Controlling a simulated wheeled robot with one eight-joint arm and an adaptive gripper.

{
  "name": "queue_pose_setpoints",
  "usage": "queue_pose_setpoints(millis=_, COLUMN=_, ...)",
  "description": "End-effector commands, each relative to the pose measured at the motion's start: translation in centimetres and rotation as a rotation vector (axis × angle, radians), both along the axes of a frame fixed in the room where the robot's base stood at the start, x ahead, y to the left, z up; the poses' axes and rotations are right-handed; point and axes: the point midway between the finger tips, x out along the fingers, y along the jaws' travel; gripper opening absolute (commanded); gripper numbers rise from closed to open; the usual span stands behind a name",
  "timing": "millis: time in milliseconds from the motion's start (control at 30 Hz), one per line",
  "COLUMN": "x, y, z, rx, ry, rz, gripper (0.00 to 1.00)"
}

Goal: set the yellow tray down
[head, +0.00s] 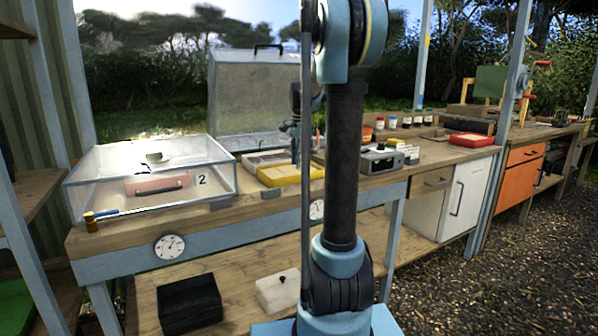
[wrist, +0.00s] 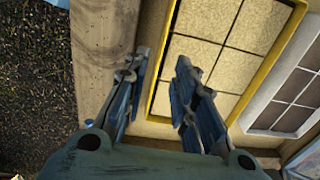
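The yellow tray (head: 285,177) lies on the wooden bench, partly hidden behind my arm in the head view. In the wrist view the yellow tray (wrist: 263,91) has a thin yellow rim around several beige square cells. It appears to lie flat on the bench top. My gripper (wrist: 162,62) is over the tray's left edge in the wrist view, with its two blue fingers apart. The rim passes between the fingertips, and I see no clear contact with either finger. In the head view my gripper is mostly hidden by my arm.
A clear box (head: 217,178) marked 2 stands left of the tray. A taller clear case (head: 245,95) stands behind it. A grey device (head: 381,160) and a red tray (head: 471,140) are to the right. A grey-celled tray (wrist: 285,100) lies close beside the yellow one.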

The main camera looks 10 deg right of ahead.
Motion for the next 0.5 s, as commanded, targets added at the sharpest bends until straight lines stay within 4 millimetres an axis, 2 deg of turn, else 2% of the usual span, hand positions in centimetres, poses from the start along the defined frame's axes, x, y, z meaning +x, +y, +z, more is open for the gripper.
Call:
queue_pose_setpoints(millis=200, x=-0.2, y=-0.1, z=3.9, rx=0.0, ry=0.0, rz=-0.001, gripper=0.25)
queue_pose_setpoints(millis=400, x=-0.2, y=-0.1, z=6.2, rx=0.0, ry=0.0, rz=-0.001, gripper=0.25)
queue_pose_setpoints(millis=500, x=-0.3, y=-0.2, z=6.7, rx=0.0, ry=0.0, rz=-0.001, gripper=0.25)
